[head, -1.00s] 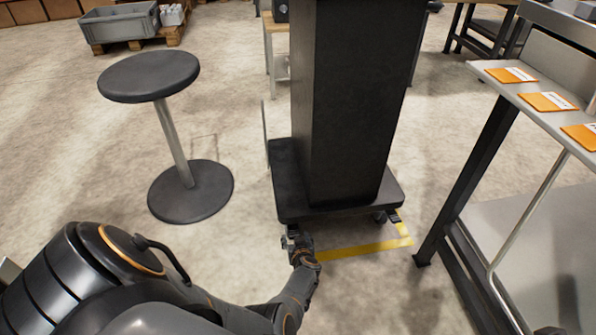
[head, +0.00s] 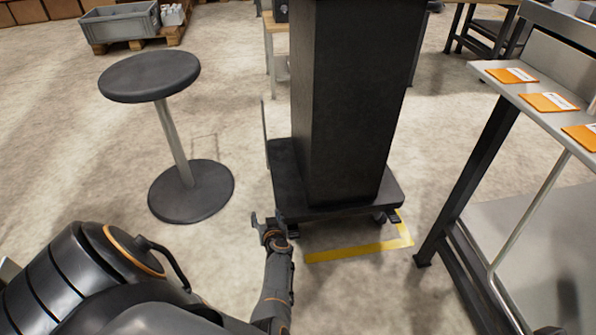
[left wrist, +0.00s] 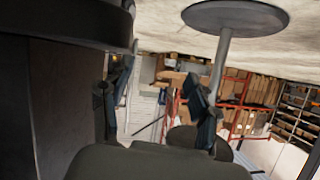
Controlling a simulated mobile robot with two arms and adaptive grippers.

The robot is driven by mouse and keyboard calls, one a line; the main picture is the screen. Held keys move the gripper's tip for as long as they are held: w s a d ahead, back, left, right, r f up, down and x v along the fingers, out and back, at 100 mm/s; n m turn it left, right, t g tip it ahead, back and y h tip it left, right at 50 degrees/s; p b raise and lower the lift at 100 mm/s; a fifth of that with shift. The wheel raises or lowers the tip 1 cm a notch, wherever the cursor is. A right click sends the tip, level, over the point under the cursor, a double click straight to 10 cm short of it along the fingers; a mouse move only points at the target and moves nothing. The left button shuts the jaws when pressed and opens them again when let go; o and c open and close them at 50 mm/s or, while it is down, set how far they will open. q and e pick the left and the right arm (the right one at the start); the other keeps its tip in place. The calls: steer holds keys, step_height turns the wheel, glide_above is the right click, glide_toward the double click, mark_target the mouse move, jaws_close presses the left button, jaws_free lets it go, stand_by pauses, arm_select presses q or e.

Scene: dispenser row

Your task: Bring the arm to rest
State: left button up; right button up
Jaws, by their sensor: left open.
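My left gripper (head: 267,222) is open and empty in the head view. It is low, beside the front left corner of a black column's wheeled base (head: 286,180); whether it touches the base I cannot tell. Its two spread fingers also show in the left wrist view (left wrist: 160,95), with nothing between them but the background. My left arm comes in from the lower left, with the forearm (head: 275,285) stretched forward. My right gripper is not in view.
The black column (head: 350,100) stands just ahead, by yellow floor tape (head: 358,251). A round stool (head: 150,76) stands to the left; its base (left wrist: 235,17) shows in the wrist view. A metal workstand (head: 510,90) with orange labels is at the right. Floor between stool and column is clear.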

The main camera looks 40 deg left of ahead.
mark_target(298, 238)
arm_select(q)
steer(key=d+f+h, duration=0.1)
steer(key=d+f, duration=0.1)
steer(key=d, duration=0.5)
steer(key=d+f+h, duration=0.1)
steer(key=d+f, duration=0.1)
steer(key=d, duration=0.4)
steer(key=shift+w+d+f, duration=0.2)
steer(key=shift+d+f, duration=0.15)
steer(key=shift+w+x, duration=0.25)
steer(key=shift+x, duration=3.15)
steer(key=shift+w+a+f, duration=0.15)
steer(key=shift+a+f, duration=0.05)
steer(key=shift+a, duration=0.15)
